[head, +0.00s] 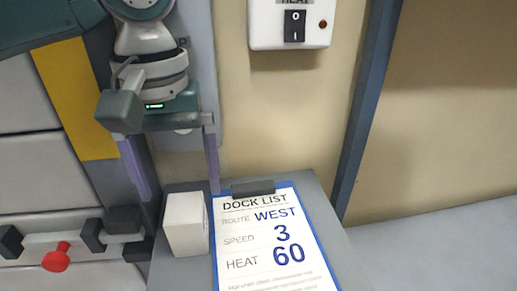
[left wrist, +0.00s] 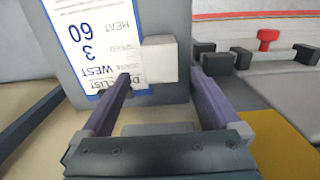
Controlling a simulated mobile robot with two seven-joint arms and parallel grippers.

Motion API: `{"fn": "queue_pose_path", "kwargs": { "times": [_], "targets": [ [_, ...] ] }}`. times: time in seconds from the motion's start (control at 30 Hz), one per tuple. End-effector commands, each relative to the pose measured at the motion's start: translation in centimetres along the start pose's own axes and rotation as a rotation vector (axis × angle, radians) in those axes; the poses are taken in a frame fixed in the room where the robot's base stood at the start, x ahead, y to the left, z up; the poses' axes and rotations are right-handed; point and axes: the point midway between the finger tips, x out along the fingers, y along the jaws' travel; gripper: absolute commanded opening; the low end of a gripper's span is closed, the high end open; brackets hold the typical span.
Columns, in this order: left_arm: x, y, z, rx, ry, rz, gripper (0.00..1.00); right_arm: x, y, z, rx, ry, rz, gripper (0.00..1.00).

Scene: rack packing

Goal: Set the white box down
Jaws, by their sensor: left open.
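The white box (head: 185,226) stands upright on the small grey stand (head: 170,277), just left of the clipboard (head: 275,240). In the left wrist view the box (left wrist: 160,58) shows just beyond and between the fingertips, overlapping the clipboard's edge in the picture. My left gripper (head: 181,193) is open, its two purple fingers pointing down at the box's far end. The fingers are spread wider than the box, and I see no clear contact. My right gripper is in neither view.
The clipboard's dock list reads route WEST, speed 3, heat 60. A heat switch box (head: 291,24) is on the beige wall behind. A red knob (head: 56,257) and black-ended grey bars lie left of the stand. A blue post (head: 366,105) rises at right.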

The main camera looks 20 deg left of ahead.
Motion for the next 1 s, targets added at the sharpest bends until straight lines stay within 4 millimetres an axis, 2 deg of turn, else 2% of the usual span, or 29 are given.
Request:
{"fn": "queue_pose_path", "kwargs": {
  "times": [0.3, 0.4, 0.63, 1.0],
  "targets": [
    [4.5, -0.2, 0.5, 0.002, -0.001, -0.001, 0.97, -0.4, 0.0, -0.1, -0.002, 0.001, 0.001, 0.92],
    [5.1, -0.2, 0.5, 0.002, 0.001, 0.0, 0.97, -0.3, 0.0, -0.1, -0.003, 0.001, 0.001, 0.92],
    [5.2, -0.2, 0.4, 0.003, 0.002, 0.0, 0.96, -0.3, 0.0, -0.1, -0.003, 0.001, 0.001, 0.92],
    [5.2, -0.2, 0.4, 0.003, 0.002, 0.0, 0.55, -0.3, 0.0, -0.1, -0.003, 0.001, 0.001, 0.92]
  ]
}}
